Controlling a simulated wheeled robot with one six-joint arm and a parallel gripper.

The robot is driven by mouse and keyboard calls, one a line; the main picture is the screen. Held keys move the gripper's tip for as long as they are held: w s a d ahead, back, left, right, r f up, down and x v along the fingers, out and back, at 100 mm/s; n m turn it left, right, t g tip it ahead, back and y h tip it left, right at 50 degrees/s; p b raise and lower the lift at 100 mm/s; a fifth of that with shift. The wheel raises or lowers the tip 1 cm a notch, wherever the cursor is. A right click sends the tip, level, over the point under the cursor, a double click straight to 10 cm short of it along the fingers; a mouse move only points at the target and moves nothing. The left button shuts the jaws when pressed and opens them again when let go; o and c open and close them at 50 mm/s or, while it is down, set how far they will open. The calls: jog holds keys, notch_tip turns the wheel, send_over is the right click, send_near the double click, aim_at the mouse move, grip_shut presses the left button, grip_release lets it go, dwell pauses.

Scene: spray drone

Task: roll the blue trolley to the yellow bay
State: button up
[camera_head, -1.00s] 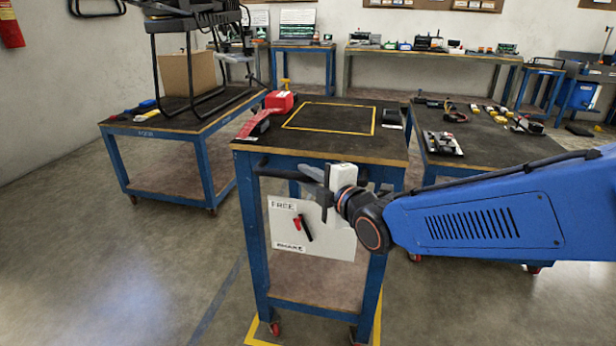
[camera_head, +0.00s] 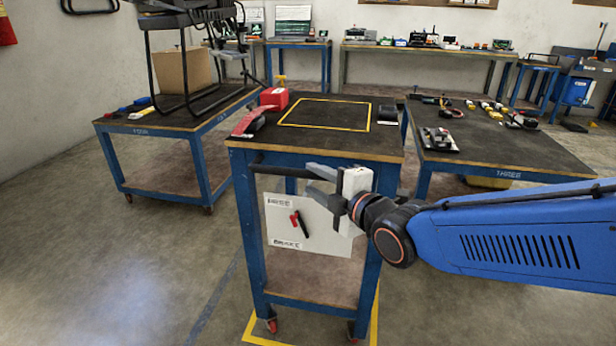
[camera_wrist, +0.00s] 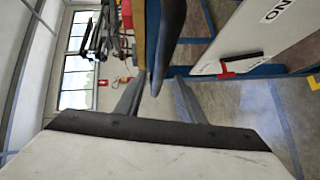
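The blue trolley (camera_head: 248,225) has a dark top and stands upright in the middle of the head view. Its black handle bar (camera_head: 275,169) crosses the near side. A white panel (camera_head: 320,235) below the handle has FREE and BRAKE labels and a red and black lever (camera_head: 299,224). My gripper (camera_head: 315,181) is at the handle's right part. In the wrist view the dark bar (camera_wrist: 166,40) runs towards the gap between my fingers (camera_wrist: 158,95), which look apart. Contact is unclear. Yellow floor lines (camera_head: 258,334) show around the trolley's feet.
A red canister (camera_head: 274,97) and a dark box (camera_head: 388,114) stand on the trolley. A blue table (camera_head: 150,128) with a carton and black frame is at left, another table (camera_head: 480,155) close at right. Benches line the back wall. Open floor lies at front left.

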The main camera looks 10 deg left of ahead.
jog(key=f+v, duration=0.1)
jog(key=v, duration=0.5)
jog(key=shift+s+d+r, duration=0.25)
jog(key=shift+r, duration=0.3)
jog(key=d+f+m+h, duration=0.2)
jog(key=d+m+h, duration=0.15)
jog(key=d, duration=0.35)
jog(key=d+f+m+g+h, duration=0.1)
jog(key=d+f+m+h, duration=0.15)
jog(key=d+m, duration=0.3)
jog(key=d+f+m+h, duration=0.2)
jog(key=d+m, duration=0.1)
jog(key=d, duration=0.4)
jog(key=s+d+f+m+g+h, duration=0.1)
jog(key=s+d+f+m+g, duration=0.2)
jog(key=s+d+m, duration=0.3)
jog(key=s+d+f+m+g+h, duration=0.2)
jog(key=s+d+m+g, duration=0.1)
jog(key=s+d+m, duration=0.4)
jog(key=s+d, duration=0.1)
jog(key=s, duration=0.1)
jog(key=shift+s+d+f, duration=0.3)
jog(key=shift+f, duration=0.1)
